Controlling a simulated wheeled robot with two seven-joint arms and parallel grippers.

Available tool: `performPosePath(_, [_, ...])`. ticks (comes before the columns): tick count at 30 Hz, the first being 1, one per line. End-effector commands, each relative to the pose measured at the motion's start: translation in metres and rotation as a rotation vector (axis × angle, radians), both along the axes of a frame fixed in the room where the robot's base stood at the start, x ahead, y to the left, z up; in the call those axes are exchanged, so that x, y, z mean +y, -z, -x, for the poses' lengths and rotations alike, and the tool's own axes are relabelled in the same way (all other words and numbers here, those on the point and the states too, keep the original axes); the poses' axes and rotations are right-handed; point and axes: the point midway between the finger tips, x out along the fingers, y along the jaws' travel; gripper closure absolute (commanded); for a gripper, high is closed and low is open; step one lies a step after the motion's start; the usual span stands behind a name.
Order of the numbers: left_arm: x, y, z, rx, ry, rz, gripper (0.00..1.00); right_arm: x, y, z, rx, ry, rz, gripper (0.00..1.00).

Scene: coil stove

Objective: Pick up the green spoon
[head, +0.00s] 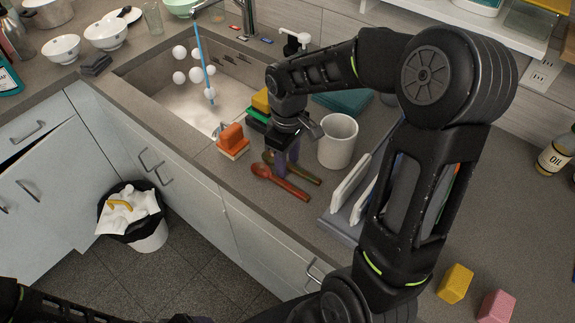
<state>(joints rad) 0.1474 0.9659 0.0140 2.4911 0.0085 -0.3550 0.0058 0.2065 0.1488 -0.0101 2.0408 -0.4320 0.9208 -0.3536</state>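The green spoon (306,175) lies on the grey counter right of the sink, with its bowl end to the left and its reddish-brown handle to the right. A red-orange spoon (283,183) lies just in front of it. My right gripper (286,165) points down over the green spoon. Its two purplish fingers are apart, one on the near side and one on the far side of the spoon, and hide part of it. I cannot tell whether they touch it. Part of my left arm shows at the bottom left edge; its gripper is not visible.
An orange sponge brush (232,139) sits to the left by the sink (175,75). A dish rack (342,228) with plates stands right of the spoons.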

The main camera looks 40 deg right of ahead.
Motion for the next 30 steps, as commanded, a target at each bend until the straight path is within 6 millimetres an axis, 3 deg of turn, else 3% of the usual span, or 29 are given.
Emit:
performPosePath(15, [0.0001, -0.0001, -0.0001, 0.000, 0.000, 0.000, 0.27, 0.0000, -0.0001, 0.0000, 0.000, 0.000, 0.000, 1.00])
performPosePath(30, [0.0000, 0.0000, -0.0001, 0.000, 0.000, 0.000, 0.27, -0.0001, -0.0005, -0.0001, 0.000, 0.000, 0.000, 1.00])
